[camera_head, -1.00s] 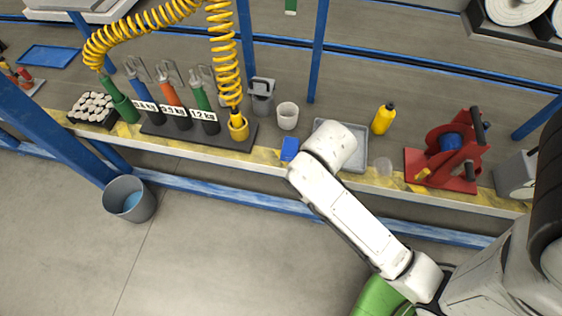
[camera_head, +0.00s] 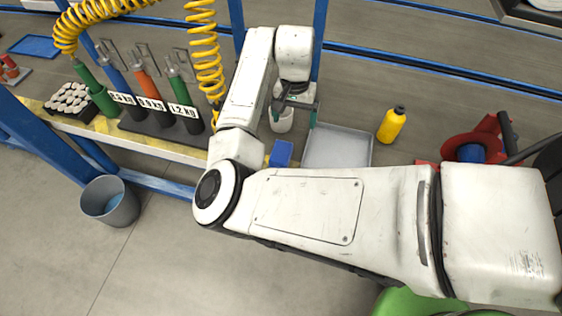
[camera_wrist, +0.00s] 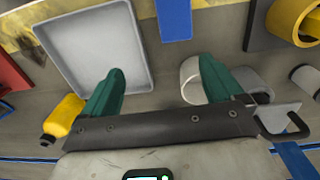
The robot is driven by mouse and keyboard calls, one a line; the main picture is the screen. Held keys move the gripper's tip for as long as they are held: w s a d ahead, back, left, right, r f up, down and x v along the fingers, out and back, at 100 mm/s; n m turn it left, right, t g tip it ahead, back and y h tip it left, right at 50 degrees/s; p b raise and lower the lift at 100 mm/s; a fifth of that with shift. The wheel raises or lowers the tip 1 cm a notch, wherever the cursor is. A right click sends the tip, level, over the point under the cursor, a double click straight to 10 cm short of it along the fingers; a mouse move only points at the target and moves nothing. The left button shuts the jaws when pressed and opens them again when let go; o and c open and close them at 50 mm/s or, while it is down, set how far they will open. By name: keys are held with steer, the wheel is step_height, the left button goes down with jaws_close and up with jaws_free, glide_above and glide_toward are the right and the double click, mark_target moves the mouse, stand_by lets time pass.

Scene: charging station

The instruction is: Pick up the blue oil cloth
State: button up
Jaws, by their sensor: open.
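A small blue block-like piece, which looks like the blue oil cloth (camera_head: 281,153), lies on the workbench near its front edge, left of the grey tray. In the wrist view the cloth (camera_wrist: 174,18) is at the top, just right of centre, beyond the fingertips and apart from them. My gripper (camera_head: 294,102) is over the bench, behind the cloth, by the white cup. Its two green fingers (camera_wrist: 161,70) are spread apart with nothing between them. My arm covers part of the bench edge left of the cloth.
The white cup (camera_head: 281,121) stands beside the gripper and is partly hidden. The grey tray (camera_head: 338,147) is right of the cloth, with a yellow bottle (camera_head: 392,125) beyond. A bucket (camera_head: 109,202) with something blue inside stands below.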

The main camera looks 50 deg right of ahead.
mark_target(281, 151)
steer(key=shift+y, duration=0.7)
steer(key=a, duration=0.1)
steer(key=w+a+f, duration=0.1)
steer(key=a+f+b, duration=0.1)
steer(key=shift+w+a+f, duration=0.25)
steer(key=shift+w, duration=0.1)
steer(key=f, duration=0.3)
steer(key=shift+a+f+b, duration=0.25)
steer(key=shift+f+b, duration=0.1)
steer(key=shift+s+a+f+b, duration=0.1)
steer(key=shift+f+b, duration=0.35)
steer(key=shift+f, duration=1.15)
steer(key=shift+s+a+f+b, duration=0.1)
steer(key=shift+f+b, duration=0.35)
steer(key=shift+f, duration=1.1)
steer(key=shift+c, duration=0.2)
steer(key=c, duration=1)
steer(key=shift+r, duration=0.1)
